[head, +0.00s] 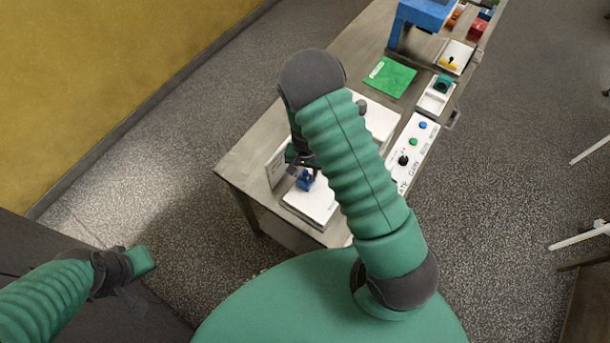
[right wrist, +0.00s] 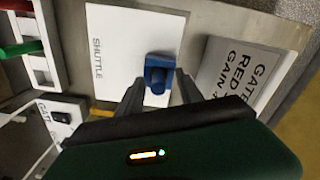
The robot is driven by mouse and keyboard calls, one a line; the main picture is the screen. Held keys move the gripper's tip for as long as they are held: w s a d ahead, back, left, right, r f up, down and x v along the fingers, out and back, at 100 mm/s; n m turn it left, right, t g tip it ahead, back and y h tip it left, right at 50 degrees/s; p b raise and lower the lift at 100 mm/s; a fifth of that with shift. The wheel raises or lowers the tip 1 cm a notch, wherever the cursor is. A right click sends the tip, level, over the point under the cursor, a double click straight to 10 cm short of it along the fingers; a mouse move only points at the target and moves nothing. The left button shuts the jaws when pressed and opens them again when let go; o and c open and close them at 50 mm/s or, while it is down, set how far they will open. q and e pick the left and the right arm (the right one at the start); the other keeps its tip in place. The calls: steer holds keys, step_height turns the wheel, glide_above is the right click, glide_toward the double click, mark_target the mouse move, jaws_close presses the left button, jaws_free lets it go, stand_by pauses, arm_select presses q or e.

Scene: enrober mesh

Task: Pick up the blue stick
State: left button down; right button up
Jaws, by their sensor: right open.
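The blue stick (right wrist: 157,70) stands on a white plate (right wrist: 108,55) marked SHUTTLE in the right wrist view. It looks short, with a wider blue base. It also shows in the head view (head: 305,181), on the near end of the table. My right gripper (right wrist: 158,90) is open, its two dark fingers on either side of the blue stick's near part; I cannot tell whether they touch it. In the head view my right arm partly hides this gripper. My left gripper (head: 138,264) is at the lower left, away from the table, its fingers unclear.
The metal table (head: 245,160) carries a white panel with blue, green and black knobs (head: 412,145), a green sheet (head: 390,76) and a blue stand (head: 425,14). A white sign (right wrist: 240,75) with lettering stands close beside the SHUTTLE plate.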

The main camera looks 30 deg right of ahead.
steer(key=shift+s+d+r, duration=0.1)
steer(key=c, duration=0.8)
jaws_close()
